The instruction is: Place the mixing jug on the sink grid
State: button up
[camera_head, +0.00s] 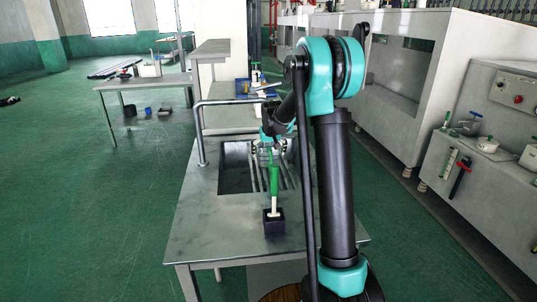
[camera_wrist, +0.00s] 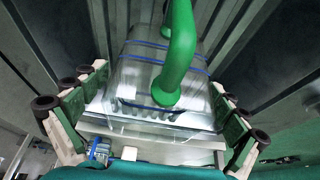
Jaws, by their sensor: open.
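The mixing jug (camera_wrist: 140,82) is a clear vessel with blue lines and a curved green handle (camera_wrist: 181,50). In the wrist view it sits between the spread fingers of my gripper (camera_wrist: 158,122), with gaps visible beside it. My gripper is open. Behind the jug run the long metal bars of the sink grid (camera_wrist: 112,20). In the head view the grid (camera_head: 287,178) lies across the right part of the sink, and my gripper (camera_head: 268,142) is over it. The jug is mostly hidden there; its exact contact with the grid cannot be told.
The dark open sink basin (camera_head: 235,172) is left of the grid, with a tall bent tap (camera_head: 201,135) beside it. A green-handled tool (camera_head: 274,180) stands in a dark holder (camera_head: 273,222) on the near counter. Shelves with small items stand behind the sink.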

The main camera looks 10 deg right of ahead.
jog(key=shift+r, duration=0.1)
jog(key=v, duration=1.2)
jog(key=shift+r, duration=0.1)
